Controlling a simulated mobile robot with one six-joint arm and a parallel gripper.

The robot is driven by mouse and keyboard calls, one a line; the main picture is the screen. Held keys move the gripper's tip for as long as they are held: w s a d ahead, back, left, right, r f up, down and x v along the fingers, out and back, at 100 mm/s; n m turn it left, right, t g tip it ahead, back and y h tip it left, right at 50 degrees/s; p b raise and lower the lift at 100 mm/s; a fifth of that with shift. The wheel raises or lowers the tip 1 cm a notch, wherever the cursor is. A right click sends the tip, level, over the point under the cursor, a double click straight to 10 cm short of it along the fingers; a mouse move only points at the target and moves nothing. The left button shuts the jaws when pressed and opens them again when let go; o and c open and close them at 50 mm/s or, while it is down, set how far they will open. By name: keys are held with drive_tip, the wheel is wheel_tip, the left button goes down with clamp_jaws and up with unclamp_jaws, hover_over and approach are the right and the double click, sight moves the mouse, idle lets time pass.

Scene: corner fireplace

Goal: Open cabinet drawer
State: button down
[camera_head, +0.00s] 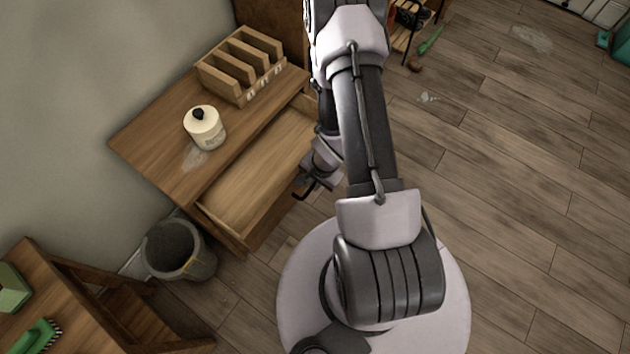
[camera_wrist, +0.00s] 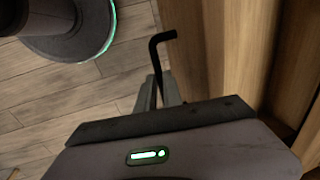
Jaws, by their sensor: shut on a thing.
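The wooden cabinet (camera_head: 150,141) stands against the wall at the left in the head view. Its drawer (camera_head: 255,180) is pulled out and looks empty inside. My gripper (camera_head: 310,182) is at the drawer's front, partly hidden by my arm. In the wrist view my gripper (camera_wrist: 166,92) is shut on a dark bar handle (camera_wrist: 155,60), whose bent end sticks out past the fingers. The wooden drawer front (camera_wrist: 222,50) is close beside the fingers on the right.
A white jar (camera_head: 205,130) and a wooden slotted rack (camera_head: 241,70) stand on the cabinet top. A grey bin (camera_head: 176,250) stands on the floor near the cabinet's front left. A wooden table (camera_head: 50,310) is at lower left. The floor at right is mostly clear.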

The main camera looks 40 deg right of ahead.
drive_tip(key=shift+w, duration=0.1)
drive_tip(key=c, duration=1.5)
unclamp_jaws()
drive_tip(key=s+r+p, duration=0.1)
drive_tip(key=r+p, duration=0.2)
drive_tip(key=r, duration=0.2)
drive_tip(key=s+r+p, duration=0.1)
drive_tip(key=r+p, duration=0.2)
drive_tip(key=r, duration=0.3)
drive_tip(key=s+d+r+p, duration=0.1)
drive_tip(key=r+p, duration=0.2)
drive_tip(key=r, duration=0.3)
drive_tip(key=shift+s+d+r, duration=0.1)
drive_tip(key=shift+s, duration=0.05)
